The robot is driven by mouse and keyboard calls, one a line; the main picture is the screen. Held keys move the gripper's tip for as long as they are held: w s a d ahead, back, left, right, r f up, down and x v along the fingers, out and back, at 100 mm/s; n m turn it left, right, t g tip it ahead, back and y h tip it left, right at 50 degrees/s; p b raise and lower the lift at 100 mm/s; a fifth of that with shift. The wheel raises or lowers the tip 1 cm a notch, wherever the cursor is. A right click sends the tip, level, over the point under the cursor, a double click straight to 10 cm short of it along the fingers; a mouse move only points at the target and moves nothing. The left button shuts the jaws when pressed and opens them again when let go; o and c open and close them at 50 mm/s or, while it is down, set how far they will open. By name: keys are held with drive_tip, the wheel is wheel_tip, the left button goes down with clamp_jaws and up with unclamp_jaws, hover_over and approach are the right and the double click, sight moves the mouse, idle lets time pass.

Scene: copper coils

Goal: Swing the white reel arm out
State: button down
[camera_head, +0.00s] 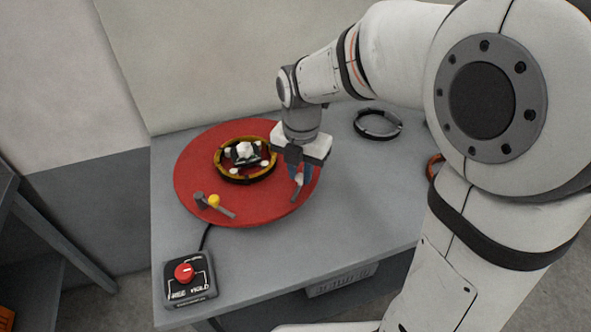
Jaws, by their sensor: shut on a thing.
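A round red turntable (205,170) lies on the grey table. At its middle is a copper-coloured coil ring (231,178) around a white hub (244,150). My gripper (297,178) points down over the turntable's right edge. Another reel arm with a yellow knob (214,201) stands at the turntable's lower left, beside a short grey post (200,200).
A black control box (190,283) with a red knob (184,272) sits at the table's front left corner. A dark ring (378,123) lies at the back right. An orange ring (434,165) shows partly behind my arm. The table front (300,255) is clear.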

sight(301, 178)
drive_tip(key=shift+s+f, duration=0.1)
drive_tip(key=c, duration=1.3)
unclamp_jaws()
drive_tip(key=shift+o, duration=0.2)
drive_tip(key=shift+r, duration=0.4)
wheel_tip(301, 178, up, 7)
drive_tip(key=shift+r, duration=0.1)
